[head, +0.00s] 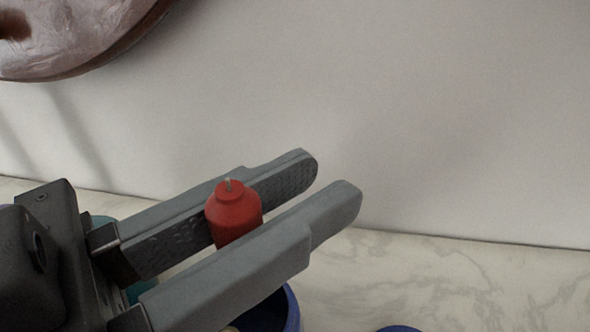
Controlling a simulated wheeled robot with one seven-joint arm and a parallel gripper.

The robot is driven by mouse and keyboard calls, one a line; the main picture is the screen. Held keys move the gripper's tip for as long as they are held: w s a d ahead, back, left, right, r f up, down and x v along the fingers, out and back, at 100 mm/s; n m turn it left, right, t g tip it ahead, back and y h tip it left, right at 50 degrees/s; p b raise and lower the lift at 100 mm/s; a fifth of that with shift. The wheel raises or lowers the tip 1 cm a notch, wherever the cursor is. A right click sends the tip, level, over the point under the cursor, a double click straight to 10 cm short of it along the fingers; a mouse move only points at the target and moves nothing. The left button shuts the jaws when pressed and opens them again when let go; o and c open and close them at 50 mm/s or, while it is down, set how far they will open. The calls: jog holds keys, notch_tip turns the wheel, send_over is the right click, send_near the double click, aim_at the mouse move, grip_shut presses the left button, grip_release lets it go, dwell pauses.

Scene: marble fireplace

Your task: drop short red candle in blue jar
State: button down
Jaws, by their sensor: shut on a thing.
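My gripper (330,174) reaches in from the lower left and is shut on the short red candle (235,210). The candle is upright between the two grey fingers, with its wick on top; its lower part is hidden by the near finger. A blue jar (293,312) shows below and behind the near finger at the bottom edge. Its rim and dark inside are partly visible, and the rest is hidden or cut off. The candle is above the jar's level in the picture, slightly to its left.
Another blue thing (400,329) is cut off at the bottom edge. A teal thing (104,222) is mostly hidden behind my gripper. The pale marble surface (470,275) is bare at right, before a white wall (430,110). A round brownish object (75,35) is at upper left.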

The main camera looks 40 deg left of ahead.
aim_at(289, 293)
jog(key=shift+f+b, duration=2.25)
jog(key=shift+f, duration=0.65)
jog(key=c, duration=1.3)
grip_release()
jog(key=shift+o, duration=0.2)
jog(key=o, duration=0.5)
jog(key=shift+r, duration=0.15)
jog(key=shift+r+p, duration=2.8)
jog(key=shift+r, duration=1.1)
